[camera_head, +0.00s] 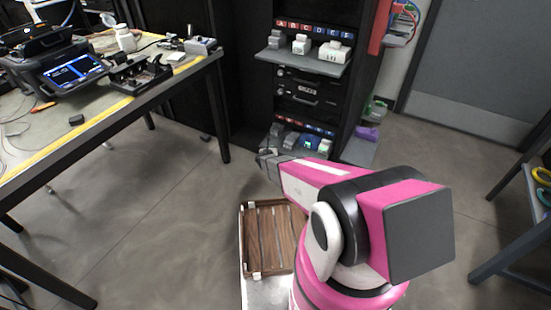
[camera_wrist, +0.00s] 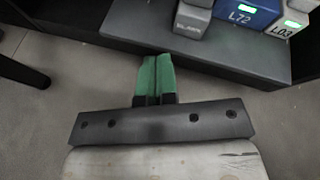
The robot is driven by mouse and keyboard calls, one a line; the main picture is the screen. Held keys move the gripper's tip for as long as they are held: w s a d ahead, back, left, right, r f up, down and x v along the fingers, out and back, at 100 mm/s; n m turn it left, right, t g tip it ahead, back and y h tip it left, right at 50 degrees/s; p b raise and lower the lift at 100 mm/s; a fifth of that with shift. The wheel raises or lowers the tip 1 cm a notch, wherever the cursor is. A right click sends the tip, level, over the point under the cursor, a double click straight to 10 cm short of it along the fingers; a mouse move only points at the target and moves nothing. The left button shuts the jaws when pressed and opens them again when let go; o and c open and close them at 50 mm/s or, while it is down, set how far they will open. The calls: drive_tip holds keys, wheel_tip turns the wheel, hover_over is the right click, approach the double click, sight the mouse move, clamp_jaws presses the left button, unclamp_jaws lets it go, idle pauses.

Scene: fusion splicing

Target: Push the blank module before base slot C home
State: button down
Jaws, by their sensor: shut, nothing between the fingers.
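The grey blank module (camera_wrist: 192,17), with a dark word on its front, stands on the dark base shelf (camera_wrist: 120,22) in the wrist view. A grey module (camera_head: 277,129) at the left of the base row in the head view appears to be the same one. My gripper (camera_wrist: 154,68) has its green fingertips closed together with nothing between them. The fingertips are by the shelf's front edge, below and left of the blank module in the picture, apart from it. In the head view my gripper (camera_head: 264,160) is low in front of the rack. The slot letters behind the module are out of the wrist view.
Right of the blank module stand a blue module marked L72 (camera_wrist: 245,14) and a pale module marked L03 (camera_wrist: 290,22), both with green lights. An upper shelf (camera_head: 305,60) holds more modules. A wooden tray (camera_head: 268,240) lies near my base. A workbench (camera_head: 100,110) stands left.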

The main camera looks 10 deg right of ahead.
wheel_tip(320, 180, down, 5)
drive_tip(key=s+d+m+g+h, duration=0.1)
drive_tip(key=d+m+h, duration=0.15)
drive_tip(key=m, duration=0.25)
approach(287, 147)
drive_tip(key=shift+w+d+f+h, duration=0.2)
drive_tip(key=shift+w+d+f, duration=0.1)
drive_tip(key=shift+w+f, duration=0.25)
drive_tip(key=shift+w+d+f+h, duration=0.15)
drive_tip(key=shift+w+d+f, duration=0.15)
drive_tip(key=shift+w+f, duration=0.25)
drive_tip(key=shift+w+d, duration=1.15)
drive_tip(key=shift+w, duration=0.4)
drive_tip(key=shift+w+d, duration=1.1)
drive_tip(key=shift+w, duration=0.45)
drive_tip(key=shift+w+d, duration=1.15)
drive_tip(key=shift+w, duration=0.4)
drive_tip(key=shift+s+a, duration=0.8)
drive_tip(key=shift+s, duration=0.3)
drive_tip(key=shift+s+a, duration=0.8)
drive_tip(key=shift+s, duration=0.3)
drive_tip(key=shift+s+a, duration=0.8)
drive_tip(key=shift+s, duration=0.35)
drive_tip(key=shift+r, duration=0.1)
